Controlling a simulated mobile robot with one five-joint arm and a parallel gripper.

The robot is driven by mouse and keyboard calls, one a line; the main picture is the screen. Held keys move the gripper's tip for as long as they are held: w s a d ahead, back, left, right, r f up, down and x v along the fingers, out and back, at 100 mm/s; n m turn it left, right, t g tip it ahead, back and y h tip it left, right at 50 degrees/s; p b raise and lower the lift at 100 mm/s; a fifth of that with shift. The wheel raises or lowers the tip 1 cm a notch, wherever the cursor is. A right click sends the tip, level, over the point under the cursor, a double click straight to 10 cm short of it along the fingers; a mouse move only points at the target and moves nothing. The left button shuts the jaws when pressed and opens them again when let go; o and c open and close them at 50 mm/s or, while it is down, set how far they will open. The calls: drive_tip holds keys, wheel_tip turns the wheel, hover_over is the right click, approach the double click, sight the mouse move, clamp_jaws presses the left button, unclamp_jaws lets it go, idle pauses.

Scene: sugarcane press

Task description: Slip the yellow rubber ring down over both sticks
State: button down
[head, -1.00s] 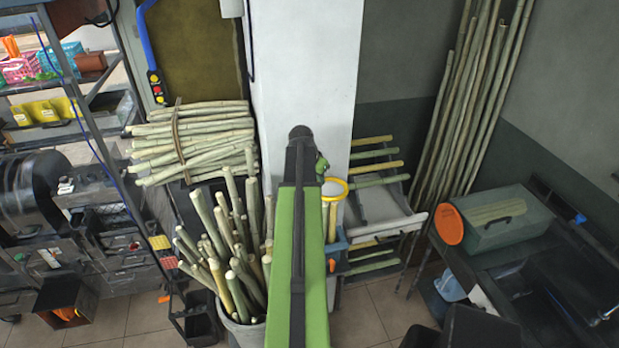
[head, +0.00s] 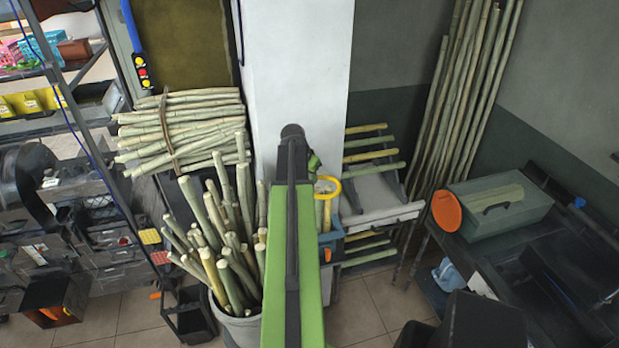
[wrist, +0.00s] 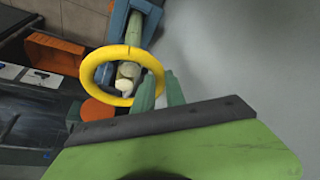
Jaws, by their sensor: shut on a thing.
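The yellow rubber ring (head: 327,179) is held at its edge by my gripper (wrist: 160,84), whose two greenish fingers are shut on it. In the wrist view the ring (wrist: 88,72) hangs tilted off the fingertips, and the pale ends of the two sticks (wrist: 127,76) show inside its opening. In the head view the two yellowish sticks (head: 327,213) stand upright just below the ring, in a blue holder (head: 334,238). I cannot tell whether the ring is around their tops or just above them. My arm hides part of the holder.
A white pillar (head: 297,70) rises close behind my arm. A bin of cane (head: 240,325) stands to the left, and a rack with cane pieces (head: 375,190) to the right. A green box with an orange disc (head: 446,211) sits on the dark bench at right.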

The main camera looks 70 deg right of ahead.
drive_tip(key=shift+f+b, duration=1.8)
drive_tip(key=shift+f, duration=0.25)
drive_tip(key=shift+d, duration=0.1)
drive_tip(key=c, duration=0.9)
unclamp_jaws()
drive_tip(key=shift+r, duration=0.1)
wheel_tip(320, 180, up, 9)
drive_tip(key=p, duration=0.9)
drive_tip(key=shift+r, duration=0.1)
drive_tip(key=shift+s, duration=0.1)
